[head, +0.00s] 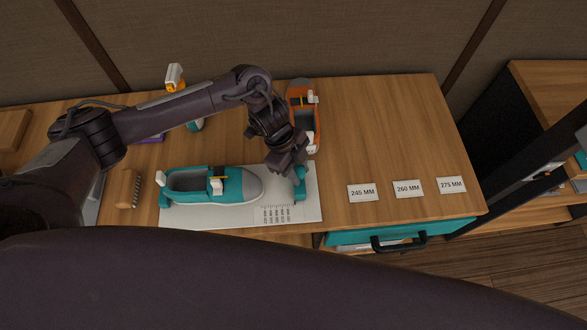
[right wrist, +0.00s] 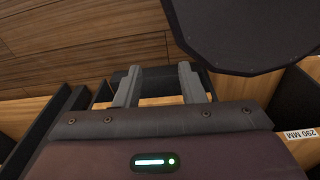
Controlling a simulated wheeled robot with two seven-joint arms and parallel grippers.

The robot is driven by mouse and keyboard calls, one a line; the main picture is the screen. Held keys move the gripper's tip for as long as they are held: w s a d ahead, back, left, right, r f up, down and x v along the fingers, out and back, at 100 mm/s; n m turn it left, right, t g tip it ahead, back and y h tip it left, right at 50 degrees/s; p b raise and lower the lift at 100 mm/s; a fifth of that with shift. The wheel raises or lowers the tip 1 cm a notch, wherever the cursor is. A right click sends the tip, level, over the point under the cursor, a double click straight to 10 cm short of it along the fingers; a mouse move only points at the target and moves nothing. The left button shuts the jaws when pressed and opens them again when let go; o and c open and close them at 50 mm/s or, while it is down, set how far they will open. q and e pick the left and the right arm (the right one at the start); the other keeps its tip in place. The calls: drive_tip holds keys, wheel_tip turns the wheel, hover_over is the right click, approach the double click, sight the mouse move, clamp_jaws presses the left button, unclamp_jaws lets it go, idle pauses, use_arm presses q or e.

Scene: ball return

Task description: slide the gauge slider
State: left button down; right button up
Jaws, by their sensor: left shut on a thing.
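A white gauge board (head: 240,214) with a printed scale lies at the front of the wooden table. A teal and grey shoe (head: 243,185) rests on it, toe to the right. The teal gauge slider (head: 300,192) stands at the board's right part, just beyond the toe. My left gripper (head: 299,175) reaches down from above and is shut on the slider; its fingers partly hide it. My right gripper (right wrist: 157,72) shows in the right wrist view with its two fingers apart and nothing between them.
An orange shoe (head: 301,112) stands behind my left gripper. A brush (head: 129,188) lies left of the board. Cards for 245 MM (head: 362,192), 260 MM (head: 409,188) and 275 MM (head: 451,185) lie at right. A teal drawer (head: 350,236) is below the table edge. The table's back right is clear.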

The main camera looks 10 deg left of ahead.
use_arm(q)
drive_tip(key=shift+r, duration=0.1)
drive_tip(key=c, duration=1.4)
unclamp_jaws()
drive_tip(key=shift+a, duration=0.1)
drive_tip(key=shift+o, duration=1.6)
drive_tip(key=b+v, duration=0.1)
drive_tip(key=v, duration=0.6)
drive_tip(key=shift+r+b, duration=0.3)
drive_tip(key=shift+b, duration=0.05)
use_arm(e)
drive_tip(key=shift+s+a+f, duration=0.15)
drive_tip(key=shift+a+f, duration=0.3)
drive_tip(key=shift+f, duration=0.35)
